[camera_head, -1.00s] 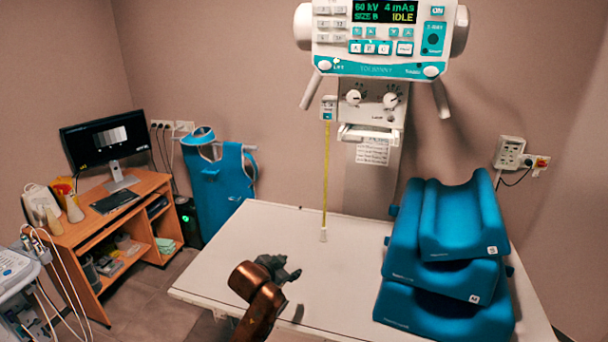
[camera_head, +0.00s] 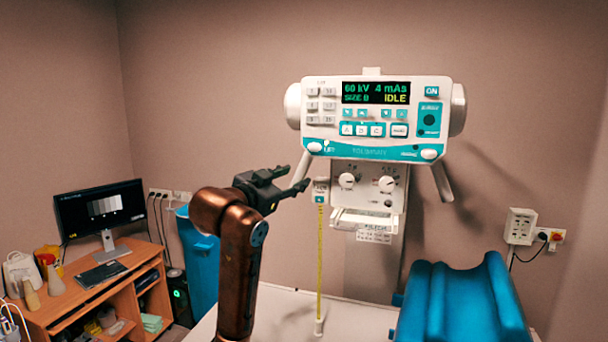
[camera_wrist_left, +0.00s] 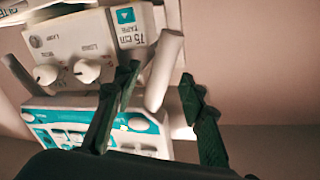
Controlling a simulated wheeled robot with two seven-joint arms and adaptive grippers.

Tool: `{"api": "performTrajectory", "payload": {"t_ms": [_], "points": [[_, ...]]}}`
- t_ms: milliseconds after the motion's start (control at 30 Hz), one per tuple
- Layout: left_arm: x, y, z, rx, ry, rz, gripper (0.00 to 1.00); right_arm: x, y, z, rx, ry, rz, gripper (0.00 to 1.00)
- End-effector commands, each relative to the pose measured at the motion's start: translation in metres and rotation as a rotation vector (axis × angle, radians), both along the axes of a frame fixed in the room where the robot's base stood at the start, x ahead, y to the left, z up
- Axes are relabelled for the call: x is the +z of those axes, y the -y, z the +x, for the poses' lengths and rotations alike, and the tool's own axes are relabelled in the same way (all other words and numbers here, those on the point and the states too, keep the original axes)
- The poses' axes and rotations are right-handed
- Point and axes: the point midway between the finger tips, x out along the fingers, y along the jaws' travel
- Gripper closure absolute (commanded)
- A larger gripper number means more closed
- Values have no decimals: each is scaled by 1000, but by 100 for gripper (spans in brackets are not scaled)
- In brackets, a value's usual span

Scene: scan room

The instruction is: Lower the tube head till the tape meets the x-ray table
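The white and teal tube head (camera_head: 374,150) hangs on its column at the back, its display reading IDLE. It has a left handle (camera_head: 302,165) and a right handle (camera_head: 442,182). A yellow tape (camera_head: 320,255) hangs from a small housing with a pale weight (camera_head: 318,327) at its end. The weight shows against the x-ray table (camera_head: 278,305); I cannot tell if it touches. My left gripper (camera_head: 298,177) is open at the left handle. In the left wrist view, the handle (camera_wrist_left: 165,70) shows between the open fingers (camera_wrist_left: 160,80). My right gripper is out of view.
Blue cushions (camera_head: 455,305) stand on the table at the right. A desk (camera_head: 95,292) with a monitor (camera_head: 100,210) is at the left. A blue apron (camera_head: 200,265) hangs behind my left arm. Wall sockets (camera_head: 535,230) are at the right.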

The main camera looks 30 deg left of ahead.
Motion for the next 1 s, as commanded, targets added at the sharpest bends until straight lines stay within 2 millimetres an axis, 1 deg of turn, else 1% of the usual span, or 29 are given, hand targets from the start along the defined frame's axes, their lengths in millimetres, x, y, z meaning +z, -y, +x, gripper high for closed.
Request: {"api": "performTrajectory", "payload": {"t_ms": [33, 133, 300, 467, 667, 1000], "points": [[1, -1, 8, 0, -2, -3, 62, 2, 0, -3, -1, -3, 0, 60], [0, -3, 22, 3, -2, -1, 62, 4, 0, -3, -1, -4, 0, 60], [0, -3, 40, 2, -2, -1, 62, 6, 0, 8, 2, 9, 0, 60], [0, -1, 46, 0, -1, 1, 62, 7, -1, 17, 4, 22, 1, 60], [-1, 0, 47, -1, 0, 1, 62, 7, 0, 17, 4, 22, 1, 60], [-1, 0, 47, -1, 0, 1, 85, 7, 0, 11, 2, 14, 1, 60]]}}
